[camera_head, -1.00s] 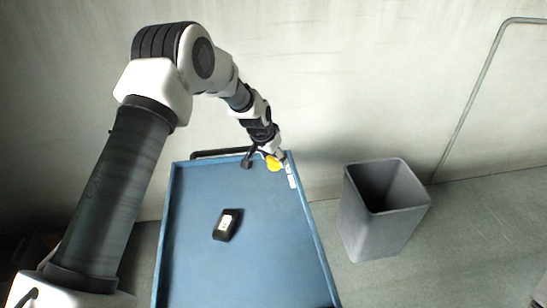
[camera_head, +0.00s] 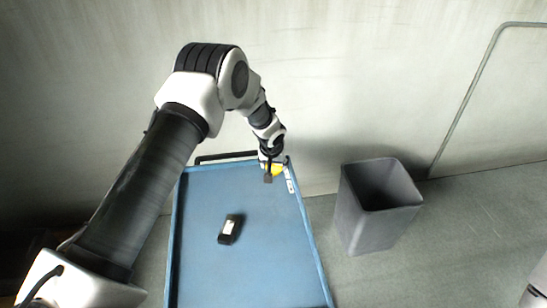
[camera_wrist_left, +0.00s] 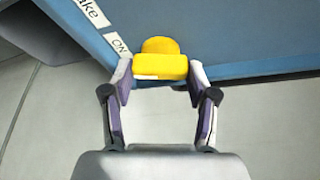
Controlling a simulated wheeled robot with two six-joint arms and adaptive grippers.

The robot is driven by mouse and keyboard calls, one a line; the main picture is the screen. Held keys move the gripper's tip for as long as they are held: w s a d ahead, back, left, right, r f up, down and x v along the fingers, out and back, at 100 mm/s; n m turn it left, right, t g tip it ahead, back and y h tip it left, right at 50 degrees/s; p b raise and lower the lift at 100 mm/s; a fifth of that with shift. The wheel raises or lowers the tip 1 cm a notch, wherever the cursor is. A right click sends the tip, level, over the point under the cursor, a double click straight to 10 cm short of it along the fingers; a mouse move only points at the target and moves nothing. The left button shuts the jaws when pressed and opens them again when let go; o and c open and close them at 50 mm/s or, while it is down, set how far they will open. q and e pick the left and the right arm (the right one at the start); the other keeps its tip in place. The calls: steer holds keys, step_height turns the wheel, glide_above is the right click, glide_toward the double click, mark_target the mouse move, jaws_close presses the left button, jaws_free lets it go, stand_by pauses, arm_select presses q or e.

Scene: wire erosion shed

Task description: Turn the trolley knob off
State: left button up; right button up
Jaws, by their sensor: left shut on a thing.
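The yellow knob (camera_wrist_left: 160,66) sits at the edge of the blue trolley (camera_head: 240,270), near its far right corner. In the left wrist view it lies between the two fingers, with a white mark on its near face. A label reading "ON" (camera_wrist_left: 118,44) is to its left. My left gripper (camera_wrist_left: 161,75) is shut on the knob, a finger on each side. In the head view the knob (camera_head: 278,170) is partly hidden by my left gripper (camera_head: 272,170). My right gripper is not in view.
A small black device (camera_head: 230,229) with a white label lies on the trolley top. A grey bin (camera_head: 372,225) stands on the floor to the right. A black handle (camera_head: 225,156) runs along the trolley's far edge, close to the wall.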

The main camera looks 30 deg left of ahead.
arm_select(q)
steer(key=n+b, duration=0.2)
steer(key=n+y+b, duration=0.1)
steer(key=b, duration=0.2)
steer(key=n+g+y+b, duration=0.1)
steer(key=n+b, duration=0.1)
steer(key=b, duration=0.1)
steer(key=shift+d+f+n, duration=0.1)
steer(key=shift+f+n, duration=0.2)
steer(key=shift+f, duration=0.1)
steer(key=n+b, duration=0.1)
steer(key=n+g+b, duration=0.1)
steer(key=shift+w+r+n+y, duration=0.1)
steer(key=shift+r+n+y, duration=0.1)
steer(key=shift+n+y, duration=0.15)
steer(key=shift+r+n+g, duration=0.1)
steer(key=shift+n+g, duration=0.2)
steer(key=shift+n, duration=0.55)
steer(key=shift+w+n+g+b, duration=0.1)
steer(key=shift+n+g+b, duration=0.35)
steer(key=shift+n, duration=0.85)
steer(key=o, duration=1.2)
steer(key=shift+c, duration=0.2)
